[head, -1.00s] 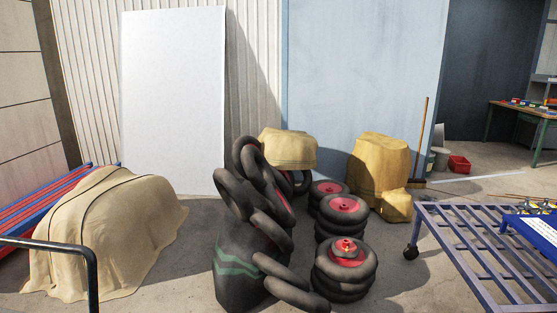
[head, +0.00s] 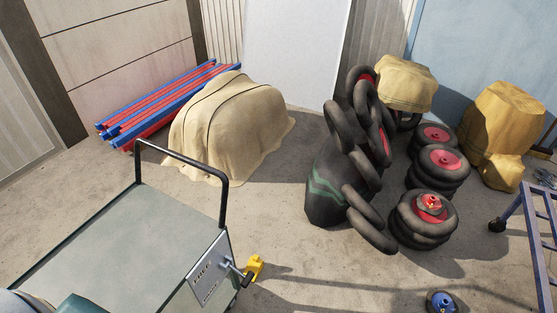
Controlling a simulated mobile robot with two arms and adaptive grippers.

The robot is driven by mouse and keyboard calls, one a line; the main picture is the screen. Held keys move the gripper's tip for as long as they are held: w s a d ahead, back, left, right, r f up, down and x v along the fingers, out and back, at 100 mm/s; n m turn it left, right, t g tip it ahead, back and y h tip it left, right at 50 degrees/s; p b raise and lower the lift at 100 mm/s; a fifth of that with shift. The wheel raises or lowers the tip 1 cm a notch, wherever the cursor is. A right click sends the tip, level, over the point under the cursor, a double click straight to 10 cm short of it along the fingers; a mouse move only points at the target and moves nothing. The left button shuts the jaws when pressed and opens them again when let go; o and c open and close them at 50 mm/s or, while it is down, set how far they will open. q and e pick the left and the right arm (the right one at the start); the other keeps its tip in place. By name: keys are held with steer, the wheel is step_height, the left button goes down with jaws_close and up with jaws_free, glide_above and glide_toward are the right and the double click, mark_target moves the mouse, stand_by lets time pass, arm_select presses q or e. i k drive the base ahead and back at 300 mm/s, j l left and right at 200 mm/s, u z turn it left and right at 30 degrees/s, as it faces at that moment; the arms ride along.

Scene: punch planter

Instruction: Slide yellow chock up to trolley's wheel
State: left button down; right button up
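A flatbed trolley with a grey-green deck (head: 130,245) and a black push handle (head: 183,160) fills the lower left of the head view. A small yellow piece (head: 255,267), which looks like the chock, is just right of the trolley's lettered end plate (head: 208,270). A short dark and grey part lies between the yellow piece and the plate. I cannot tell whether the yellow piece touches the floor. The trolley's wheels are mostly hidden under the deck. Neither of my grippers is in view.
Stacked black tyres with red hubs (head: 430,208) and a leaning tyre pile (head: 365,175) stand right of centre. A draped heap (head: 225,125) is behind the trolley. A blue-hubbed item (head: 441,302) is at the bottom edge. Bare floor (head: 290,245) lies right of the yellow piece.

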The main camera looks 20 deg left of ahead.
mark_target(255, 265)
steer(key=u, duration=0.95)
